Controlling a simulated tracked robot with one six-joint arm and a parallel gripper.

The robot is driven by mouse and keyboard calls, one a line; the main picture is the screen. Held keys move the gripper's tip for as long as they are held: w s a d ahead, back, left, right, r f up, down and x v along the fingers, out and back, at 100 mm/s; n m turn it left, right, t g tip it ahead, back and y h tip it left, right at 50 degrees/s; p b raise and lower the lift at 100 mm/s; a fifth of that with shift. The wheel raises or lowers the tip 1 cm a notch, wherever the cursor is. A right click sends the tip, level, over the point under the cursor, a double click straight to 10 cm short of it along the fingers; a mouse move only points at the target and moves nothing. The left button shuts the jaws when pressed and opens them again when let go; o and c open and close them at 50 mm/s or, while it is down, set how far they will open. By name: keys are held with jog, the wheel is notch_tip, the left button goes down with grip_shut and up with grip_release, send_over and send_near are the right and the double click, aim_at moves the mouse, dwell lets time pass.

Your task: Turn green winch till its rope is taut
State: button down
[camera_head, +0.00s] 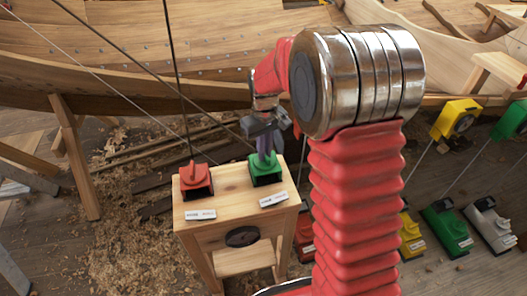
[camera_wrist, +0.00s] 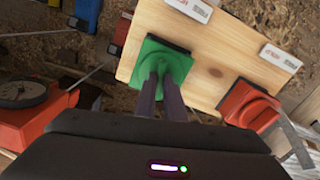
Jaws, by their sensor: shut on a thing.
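A green winch (camera_head: 267,172) sits on the right side of a small wooden stand's top (camera_head: 230,200). It also shows in the wrist view (camera_wrist: 157,57). My gripper (camera_head: 265,155) reaches down onto it from above. In the wrist view my two dark fingers (camera_wrist: 161,72) are close together at the middle of the winch, shut on its handle, which they largely hide. Dark ropes (camera_head: 120,95) run from the stand up past the hull. I cannot tell for certain which one is the green winch's or how taut it is.
A red winch (camera_head: 196,180) stands beside the green one, left in the head view. White labels (camera_head: 201,214) lie at the stand's front edge. More winches, yellow (camera_head: 456,119), green (camera_head: 446,228) and grey (camera_head: 490,222), stand at right. The planked hull (camera_head: 110,60) is behind.

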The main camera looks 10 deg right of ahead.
jog(key=m, duration=0.4)
dwell(0.4)
jog(key=c, duration=1.8)
grip_release()
jog(key=shift+c, duration=0.2)
jog(key=shift+r, duration=0.15)
notch_tip(320, 180, up, 14)
jog(key=shift+f, duration=0.25)
